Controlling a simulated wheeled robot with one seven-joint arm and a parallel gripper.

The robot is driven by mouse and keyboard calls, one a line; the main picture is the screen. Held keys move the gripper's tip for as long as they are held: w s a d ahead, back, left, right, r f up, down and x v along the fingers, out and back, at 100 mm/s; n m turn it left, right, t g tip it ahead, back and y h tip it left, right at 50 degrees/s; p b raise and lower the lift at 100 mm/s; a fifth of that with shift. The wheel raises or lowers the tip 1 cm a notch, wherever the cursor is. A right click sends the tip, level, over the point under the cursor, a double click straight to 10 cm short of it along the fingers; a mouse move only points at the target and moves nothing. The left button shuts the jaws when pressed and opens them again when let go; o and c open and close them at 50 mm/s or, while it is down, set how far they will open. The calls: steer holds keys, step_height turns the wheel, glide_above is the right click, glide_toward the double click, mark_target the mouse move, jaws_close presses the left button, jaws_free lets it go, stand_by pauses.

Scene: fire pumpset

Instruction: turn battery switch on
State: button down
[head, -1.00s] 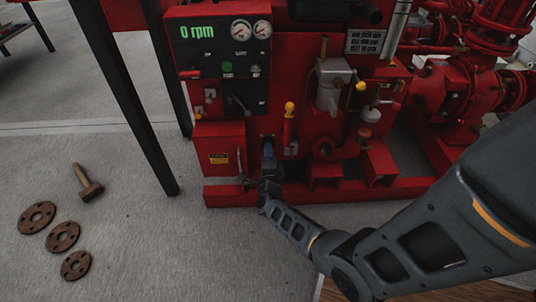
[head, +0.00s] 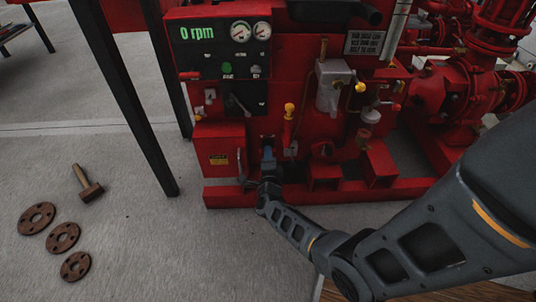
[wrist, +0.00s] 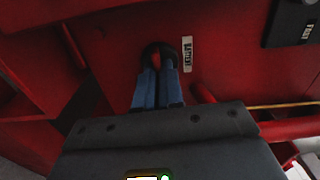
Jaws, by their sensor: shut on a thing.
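The battery switch (wrist: 156,54) is a dark round base with a red handle, set in the red panel beside a small white label (wrist: 187,54) that seems to read "BATTERY". My gripper (wrist: 158,72) has its two blue fingers on either side of the red handle and is shut on it. In the head view my gripper (head: 268,156) reaches the lower front of the red pump unit; the switch itself is hidden there behind the gripper.
The control panel (head: 222,60) above reads "0 rpm" and carries two gauges. A red box (head: 221,148) stands just left of my gripper, and a yellow-knobbed lever (head: 289,112) is to its right. Rusty flanges (head: 62,237) and a hammer (head: 88,186) lie on the floor.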

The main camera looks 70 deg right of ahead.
steer(key=shift+n+p, duration=1.7)
steer(key=shift+n, duration=7.2)
steer(key=c, duration=1.3)
jaws_free()
steer(key=shift+o, duration=0.2)
steer(key=p+v, duration=0.3)
steer(key=v, duration=0.5)
